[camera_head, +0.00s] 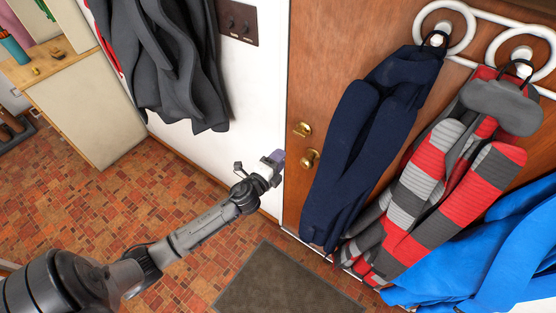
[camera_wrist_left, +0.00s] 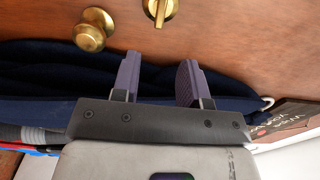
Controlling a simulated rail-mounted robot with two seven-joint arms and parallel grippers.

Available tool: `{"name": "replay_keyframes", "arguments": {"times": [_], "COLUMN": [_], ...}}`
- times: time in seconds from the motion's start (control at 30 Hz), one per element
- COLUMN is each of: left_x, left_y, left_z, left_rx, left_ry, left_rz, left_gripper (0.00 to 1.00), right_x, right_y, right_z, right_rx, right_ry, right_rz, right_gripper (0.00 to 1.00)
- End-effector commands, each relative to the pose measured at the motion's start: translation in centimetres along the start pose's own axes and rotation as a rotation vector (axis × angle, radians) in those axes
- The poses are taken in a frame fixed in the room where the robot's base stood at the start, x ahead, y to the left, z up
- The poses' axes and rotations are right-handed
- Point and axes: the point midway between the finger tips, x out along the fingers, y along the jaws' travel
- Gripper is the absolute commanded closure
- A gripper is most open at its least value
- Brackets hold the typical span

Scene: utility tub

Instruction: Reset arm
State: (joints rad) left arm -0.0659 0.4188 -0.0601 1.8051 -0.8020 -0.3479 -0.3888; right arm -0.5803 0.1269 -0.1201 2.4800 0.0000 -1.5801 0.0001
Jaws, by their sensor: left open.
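My left arm reaches in from the lower left of the head view, stretched toward the wooden door (camera_head: 300,90). My left gripper (camera_head: 273,159) is near the door's left edge, left of the brass door knob (camera_head: 309,158). In the left wrist view the gripper (camera_wrist_left: 157,70) shows two purple fingers spread apart with nothing between them. Beyond the fingers are the brass knob (camera_wrist_left: 92,30), a brass lock (camera_wrist_left: 160,10) and dark navy cloth (camera_wrist_left: 50,75). Whether the fingers touch the cloth I cannot tell. My right gripper is not in view.
A navy coat (camera_head: 365,140), a striped red and grey coat (camera_head: 440,190) and a blue coat (camera_head: 480,260) hang on the door from white ring hooks (camera_head: 447,28). Grey clothing (camera_head: 175,60) hangs upper left. A dark mat (camera_head: 285,285) lies on the brick-patterned floor.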

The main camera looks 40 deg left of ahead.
Motion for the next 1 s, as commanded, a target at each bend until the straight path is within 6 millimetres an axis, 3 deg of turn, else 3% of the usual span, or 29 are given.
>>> {"name": "replay_keyframes", "arguments": {"times": [0.73,0.87,1.0], "left_x": [-0.3,-0.4,-1.5], "left_y": [0.0,0.8,2.0], "left_z": [0.0,1.8,4.3], "left_rx": [-0.021,-0.101,-0.314], "left_ry": [-0.002,-0.112,-0.331], "left_rz": [0.001,0.045,0.148], "left_gripper": [0.60,0.60,0.60], "right_x": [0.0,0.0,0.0], "right_y": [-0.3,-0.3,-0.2], "right_z": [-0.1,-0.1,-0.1], "right_rx": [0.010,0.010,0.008], "right_ry": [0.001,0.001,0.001], "right_rz": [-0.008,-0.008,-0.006], "right_gripper": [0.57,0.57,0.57]}}
